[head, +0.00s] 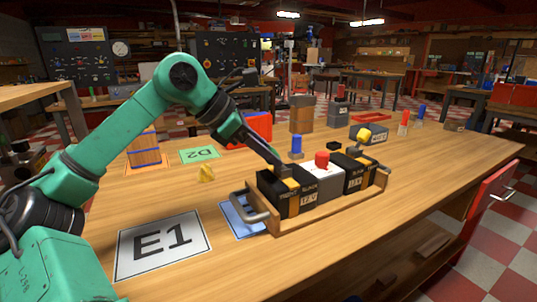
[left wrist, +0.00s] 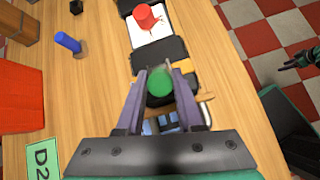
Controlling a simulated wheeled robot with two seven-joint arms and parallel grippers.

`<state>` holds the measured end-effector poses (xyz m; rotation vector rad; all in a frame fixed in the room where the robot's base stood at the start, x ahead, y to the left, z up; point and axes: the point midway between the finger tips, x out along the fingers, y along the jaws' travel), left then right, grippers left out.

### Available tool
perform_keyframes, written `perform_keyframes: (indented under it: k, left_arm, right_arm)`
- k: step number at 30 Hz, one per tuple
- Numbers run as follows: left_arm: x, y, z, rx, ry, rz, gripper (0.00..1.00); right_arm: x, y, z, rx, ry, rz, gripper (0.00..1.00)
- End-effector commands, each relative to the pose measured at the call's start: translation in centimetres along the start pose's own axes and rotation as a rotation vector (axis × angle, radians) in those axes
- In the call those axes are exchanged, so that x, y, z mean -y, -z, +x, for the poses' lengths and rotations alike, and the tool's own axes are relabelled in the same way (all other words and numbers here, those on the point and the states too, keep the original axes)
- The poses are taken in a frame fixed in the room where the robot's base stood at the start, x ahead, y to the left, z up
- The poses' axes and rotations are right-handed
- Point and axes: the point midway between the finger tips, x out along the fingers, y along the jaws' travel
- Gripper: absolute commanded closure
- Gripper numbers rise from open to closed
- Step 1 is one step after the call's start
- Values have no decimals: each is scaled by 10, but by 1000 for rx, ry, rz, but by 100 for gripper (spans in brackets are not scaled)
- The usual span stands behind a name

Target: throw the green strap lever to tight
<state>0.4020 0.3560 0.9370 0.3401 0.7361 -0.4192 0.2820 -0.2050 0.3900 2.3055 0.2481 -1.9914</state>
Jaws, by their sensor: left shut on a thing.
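The green knob (left wrist: 160,82) of the strap lever sits between the fingers of my left gripper (head: 283,170) in the left wrist view. The gripper is shut on it, above the nearest black 12 V block (head: 278,198). In the head view the gripper hides the knob. The lever's arm is mostly hidden, so I cannot tell its angle.
The blocks sit in a wooden tray (head: 325,210) with metal end handles. The E1 card (head: 162,245) lies flat at front left. The table's right front is clear.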

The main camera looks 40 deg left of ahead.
Motion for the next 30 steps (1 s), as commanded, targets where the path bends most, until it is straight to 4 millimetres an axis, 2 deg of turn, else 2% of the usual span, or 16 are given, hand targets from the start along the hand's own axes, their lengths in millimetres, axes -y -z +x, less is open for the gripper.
perform_keyframes:
  k: [5, 6, 7, 8, 17, 20, 23, 30]
  left_arm:
    - [0, -1, -1, 3, -1, 0, 100]
    - [0, -1, -1, 3, -1, 0, 52]
    - [0, -1, -1, 3, -1, 0, 41]
    - [0, -1, -1, 3, -1, 0, 34]
    - [0, 0, -1, 0, 0, 0, 34]
    - [-1, -1, -7, 1, -2, -1, 34]
    - [-1, -1, -24, 2, -3, -2, 34]
    - [-1, -2, -91, 3, -5, -2, 34]
  right_arm:
    - [0, 0, 0, 0, 0, 0, 50]
    - [0, 0, 0, 0, 0, 0, 50]
    - [0, 0, 0, 0, 0, 0, 50]
    - [0, 0, 0, 0, 0, 0, 50]
    - [0, 0, 0, 0, 0, 0, 50]
    - [0, 0, 0, -1, 0, 0, 50]
    - [0, -1, 1, 0, 0, 1, 50]
    - [-5, -7, 24, 10, -11, 7, 50]
